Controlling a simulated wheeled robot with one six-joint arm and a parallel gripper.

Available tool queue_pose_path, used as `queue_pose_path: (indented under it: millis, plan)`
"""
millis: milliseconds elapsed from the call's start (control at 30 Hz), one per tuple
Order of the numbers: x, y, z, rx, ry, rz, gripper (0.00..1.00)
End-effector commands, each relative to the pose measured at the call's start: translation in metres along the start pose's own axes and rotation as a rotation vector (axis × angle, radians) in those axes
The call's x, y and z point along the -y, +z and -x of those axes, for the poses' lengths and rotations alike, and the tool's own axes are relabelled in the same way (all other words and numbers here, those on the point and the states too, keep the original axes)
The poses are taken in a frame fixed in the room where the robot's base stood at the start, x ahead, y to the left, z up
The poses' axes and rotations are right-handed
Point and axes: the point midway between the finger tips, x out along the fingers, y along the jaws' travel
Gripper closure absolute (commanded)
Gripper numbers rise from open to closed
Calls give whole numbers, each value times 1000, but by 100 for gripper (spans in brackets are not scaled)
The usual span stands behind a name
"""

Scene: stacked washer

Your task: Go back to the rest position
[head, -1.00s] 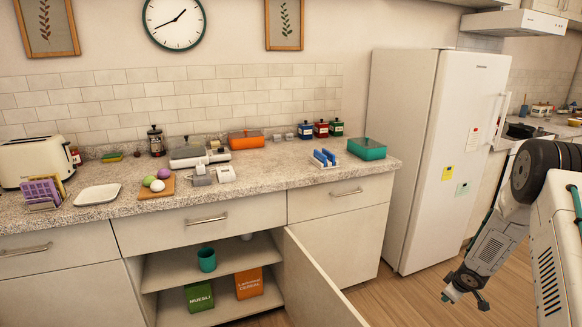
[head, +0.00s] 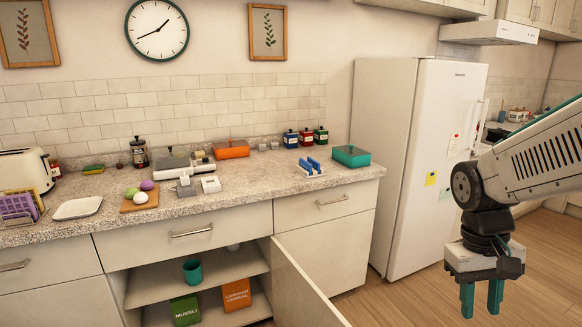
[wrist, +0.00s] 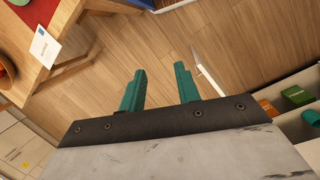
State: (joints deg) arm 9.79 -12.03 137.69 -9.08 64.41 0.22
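My gripper (head: 482,298) hangs at the right of the head view, in front of the fridge and above the wooden floor. Its two green fingers point down, apart, with nothing between them. In the wrist view my gripper (wrist: 161,88) also shows open and empty, with wooden floor beyond the fingertips. No thing is held.
A cupboard door (head: 305,285) stands open below the counter (head: 240,200). The shelves hold a teal cup (head: 192,271) and two boxes. The fridge (head: 405,160) is shut. A wooden table (wrist: 75,40) with a white card (wrist: 43,47) lies upper left in the wrist view.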

Motion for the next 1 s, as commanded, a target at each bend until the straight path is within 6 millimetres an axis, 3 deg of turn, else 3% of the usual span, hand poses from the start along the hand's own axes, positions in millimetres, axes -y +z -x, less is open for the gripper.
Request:
queue_pose_path:
  millis: [33,200,400,600,1000]
  plan:
    - [11,20,8,-11,-25,0,67]
    - [41,74,24,-64,-100,11,67]
    - [55,105,40,-207,-125,48,67]
    - [58,114,55,-296,-125,76,67]
    - [60,114,56,-301,-124,84,67]
